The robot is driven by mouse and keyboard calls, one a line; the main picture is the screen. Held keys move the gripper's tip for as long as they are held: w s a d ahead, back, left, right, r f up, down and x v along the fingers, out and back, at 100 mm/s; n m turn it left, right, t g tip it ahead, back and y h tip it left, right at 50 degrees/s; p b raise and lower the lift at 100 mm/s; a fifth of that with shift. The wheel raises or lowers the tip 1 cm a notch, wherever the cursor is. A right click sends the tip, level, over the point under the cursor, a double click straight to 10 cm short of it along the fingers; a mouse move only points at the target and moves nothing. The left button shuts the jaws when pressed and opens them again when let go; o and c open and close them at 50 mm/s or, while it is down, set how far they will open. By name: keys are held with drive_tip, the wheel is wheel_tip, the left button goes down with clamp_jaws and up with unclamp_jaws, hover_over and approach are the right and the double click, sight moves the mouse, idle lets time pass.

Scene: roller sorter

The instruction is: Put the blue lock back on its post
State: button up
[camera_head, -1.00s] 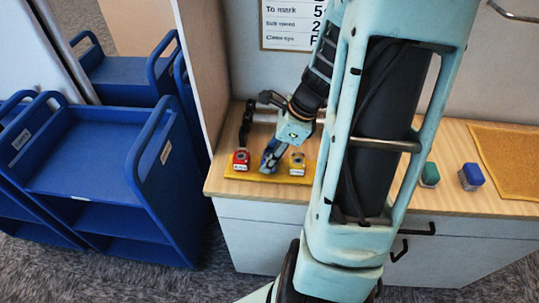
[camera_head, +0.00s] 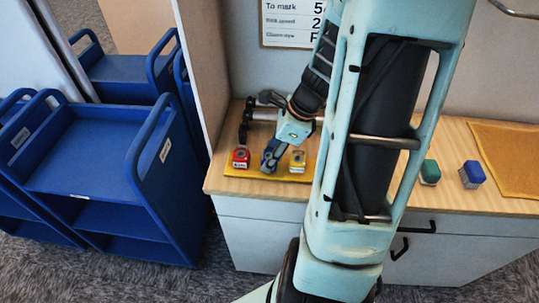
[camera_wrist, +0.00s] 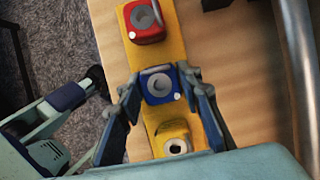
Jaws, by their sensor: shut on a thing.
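The blue lock (camera_wrist: 161,84) is a small blue block with a grey ring on top, between the two fingers of my gripper (camera_wrist: 164,96) in the wrist view. My gripper is shut on its sides. In the head view my gripper (camera_head: 269,160) reaches down to the yellow board (camera_head: 240,173), and its fingers largely hide the blue lock. The lock is in line between a red lock (camera_wrist: 145,22) and a yellow lock (camera_wrist: 174,143). I cannot tell whether it touches the board. No bare post shows.
The red and yellow blocks are close on either side. A dark roller frame (camera_head: 244,122) stands behind the board. A green block (camera_head: 430,172) and another blue block (camera_head: 472,174) stand farther right on the wooden counter (camera_head: 447,200). Blue carts (camera_head: 100,150) stand at left.

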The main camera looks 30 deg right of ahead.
drive_tip(key=o, duration=1.3)
drive_tip(key=v, duration=1.2)
drive_tip(key=shift+s+r, duration=0.1)
